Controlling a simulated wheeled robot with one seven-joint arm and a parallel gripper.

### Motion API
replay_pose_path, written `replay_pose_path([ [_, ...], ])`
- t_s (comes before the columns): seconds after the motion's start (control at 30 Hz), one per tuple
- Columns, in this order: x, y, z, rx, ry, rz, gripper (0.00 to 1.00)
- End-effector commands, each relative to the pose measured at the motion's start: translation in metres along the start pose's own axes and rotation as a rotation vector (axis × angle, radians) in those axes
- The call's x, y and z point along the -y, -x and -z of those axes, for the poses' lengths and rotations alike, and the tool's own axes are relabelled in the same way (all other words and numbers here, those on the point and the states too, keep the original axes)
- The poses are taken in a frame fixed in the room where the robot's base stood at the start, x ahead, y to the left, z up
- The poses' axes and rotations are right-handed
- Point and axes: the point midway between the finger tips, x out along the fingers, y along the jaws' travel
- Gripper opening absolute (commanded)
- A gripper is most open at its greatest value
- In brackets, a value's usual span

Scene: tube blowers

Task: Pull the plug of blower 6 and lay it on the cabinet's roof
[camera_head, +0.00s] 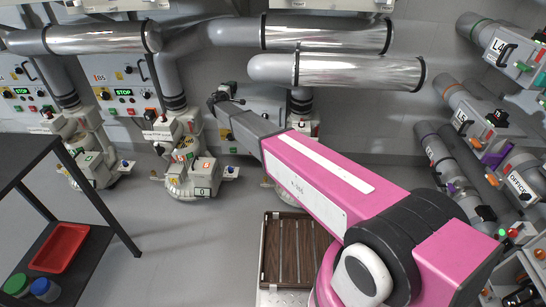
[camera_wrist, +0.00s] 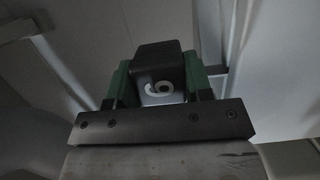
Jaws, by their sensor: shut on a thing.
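The plug sits between the two green finger pads in the wrist view. In the head view my gripper (camera_head: 226,98) is at the far end of my pink arm, in front of the grey cabinet (camera_head: 264,106) below the middle duct. My arm covers most of that cabinet and of the blower (camera_head: 283,194) under it. The plug's far end is hidden, and I cannot tell whether it touches anything.
Blower 5's cabinet (camera_head: 101,72) and another cabinet with a lit display stand to the left. Silver ducts (camera_head: 330,75) hang close above my gripper. A dark shelf with a red tray (camera_head: 62,247) is at lower left. Grey valve pipes line the right wall.

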Motion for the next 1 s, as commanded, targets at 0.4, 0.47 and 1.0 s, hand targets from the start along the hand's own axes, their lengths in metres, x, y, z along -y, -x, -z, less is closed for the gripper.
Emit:
replay_pose_path([
  [0.4,0.005,0.0,0.0,0.0,0.001,-0.001,0.12],
  [0.47,0.006,0.0,0.0,0.0,0.001,-0.001,0.12],
  [1.0,0.013,0.0,0.0,0.0,0.0,-0.001,0.12],
])
